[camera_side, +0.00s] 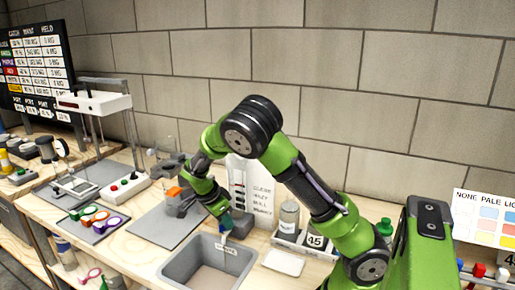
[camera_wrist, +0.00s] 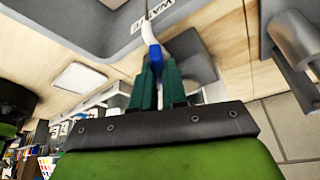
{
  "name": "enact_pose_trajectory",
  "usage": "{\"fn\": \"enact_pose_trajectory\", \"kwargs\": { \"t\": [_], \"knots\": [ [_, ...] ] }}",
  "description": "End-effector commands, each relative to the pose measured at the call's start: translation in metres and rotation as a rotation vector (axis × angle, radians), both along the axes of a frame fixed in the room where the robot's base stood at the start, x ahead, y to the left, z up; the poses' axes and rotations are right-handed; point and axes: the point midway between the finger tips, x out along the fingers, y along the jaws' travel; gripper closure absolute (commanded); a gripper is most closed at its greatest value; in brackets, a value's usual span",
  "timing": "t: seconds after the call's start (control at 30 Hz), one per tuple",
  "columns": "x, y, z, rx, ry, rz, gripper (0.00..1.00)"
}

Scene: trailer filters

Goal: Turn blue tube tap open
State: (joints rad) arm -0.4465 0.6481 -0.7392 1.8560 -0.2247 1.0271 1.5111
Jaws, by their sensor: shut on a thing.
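My gripper (camera_wrist: 157,72) shows two teal fingers closed together at the middle of the wrist view. They are shut on a small blue piece, the blue tube tap (camera_wrist: 153,77), at the end of a white tube (camera_wrist: 148,28). The tube runs up toward a label reading WASTE. In the side view my gripper (camera_side: 227,224) points down just above the back edge of a grey basin (camera_side: 168,272). The tap is too small and covered to make out there, and I cannot tell its turn position.
The WASTE label (camera_side: 226,249) sits at the basin's rim. A white tray (camera_side: 284,263), a bottle (camera_side: 289,217) and a sign reading 45 (camera_side: 315,241) stand right of it. An orange-topped device (camera_side: 175,192) stands on a grey mat to the left, close to my arm.

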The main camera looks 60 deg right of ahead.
Motion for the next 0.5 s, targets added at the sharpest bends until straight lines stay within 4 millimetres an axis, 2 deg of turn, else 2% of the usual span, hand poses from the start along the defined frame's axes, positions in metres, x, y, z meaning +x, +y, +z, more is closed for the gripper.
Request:
{"fn": "enact_pose_trajectory", "kwargs": {
  "t": [0.5],
  "knots": [
    [-0.0010,0.0013,0.0010,0.002,-0.001,0.334,1.00]
  ]
}}
